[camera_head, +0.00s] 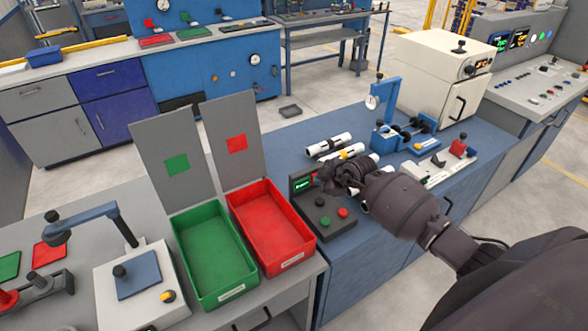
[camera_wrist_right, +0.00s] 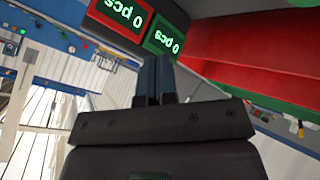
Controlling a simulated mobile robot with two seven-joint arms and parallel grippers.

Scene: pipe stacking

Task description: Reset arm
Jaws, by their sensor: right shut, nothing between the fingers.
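My right arm comes in from the lower right in the head view. Its gripper (camera_head: 330,174) hovers over the blue workbench, close to a small control box (camera_head: 325,208) with a lit display. In the right wrist view the two fingers (camera_wrist_right: 154,80) are together with nothing between them. Several white and dark pipes (camera_head: 329,146) lie on the bench just behind the gripper; the gripper and forearm hide part of them. My left gripper is not in view.
A green bin (camera_head: 213,256) and a red bin (camera_head: 270,229) stand left of the gripper, with upright grey panels behind them. A blue stand with a gauge (camera_head: 385,115) and a cream machine (camera_head: 437,73) are at the back right. Bare blue bench top lies behind the pipes.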

